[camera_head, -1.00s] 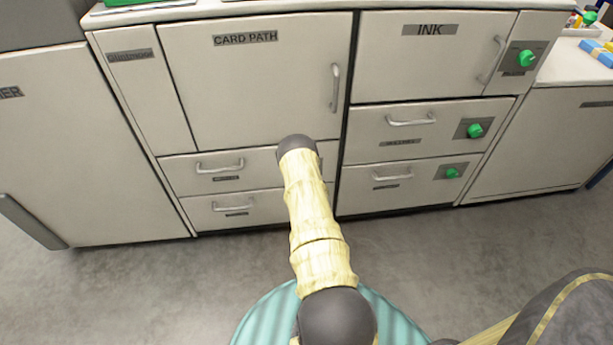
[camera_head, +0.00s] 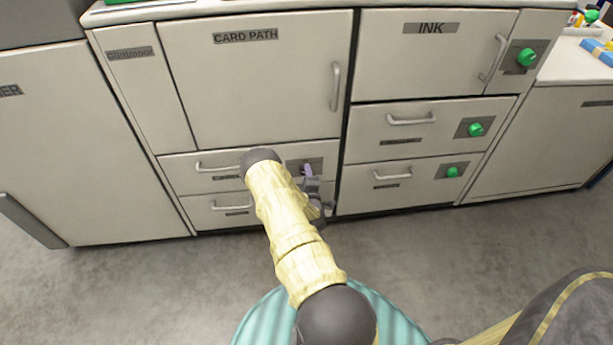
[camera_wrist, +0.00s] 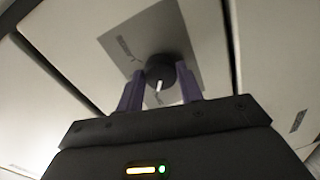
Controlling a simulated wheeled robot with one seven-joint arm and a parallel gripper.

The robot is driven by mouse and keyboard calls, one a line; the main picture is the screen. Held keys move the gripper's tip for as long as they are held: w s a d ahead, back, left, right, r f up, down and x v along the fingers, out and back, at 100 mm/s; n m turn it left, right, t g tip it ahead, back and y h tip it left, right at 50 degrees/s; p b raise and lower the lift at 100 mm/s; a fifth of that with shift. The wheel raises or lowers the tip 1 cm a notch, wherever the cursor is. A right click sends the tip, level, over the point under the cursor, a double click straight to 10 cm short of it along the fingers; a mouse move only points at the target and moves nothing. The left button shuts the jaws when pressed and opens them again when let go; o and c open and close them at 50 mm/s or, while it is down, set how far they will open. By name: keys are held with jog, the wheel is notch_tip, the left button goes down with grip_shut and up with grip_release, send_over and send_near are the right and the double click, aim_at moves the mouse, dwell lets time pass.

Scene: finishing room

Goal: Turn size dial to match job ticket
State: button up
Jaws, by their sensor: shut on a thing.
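In the wrist view a dark round dial (camera_wrist: 160,68) with a white pointer mark sits on a grey plate (camera_wrist: 128,35) on the cabinet front. My gripper (camera_wrist: 160,76) has its two purple fingers closed on the sides of the dial. The pointer mark faces down toward my gripper in that view. The plate's lettering is too blurred to read. In the head view my gripper (camera_head: 311,184) is at the grey plate (camera_head: 318,161) right of the upper drawer handle below CARD PATH. The dial is hidden there behind my gripper. No job ticket can be made out.
The cabinet has a CARD PATH door (camera_head: 250,85), an INK door (camera_head: 425,65) and drawers with bar handles. Green knobs show at the right, one by the INK door (camera_head: 526,57). A drawer handle (camera_head: 217,167) is close beside my arm. The floor in front is open.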

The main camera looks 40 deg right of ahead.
jog(key=o, duration=1)
jog(key=p+v, duration=0.3)
jog(key=v, duration=1.4)
jog(key=shift+s+a, duration=0.1)
jog(key=shift+s, duration=0.15)
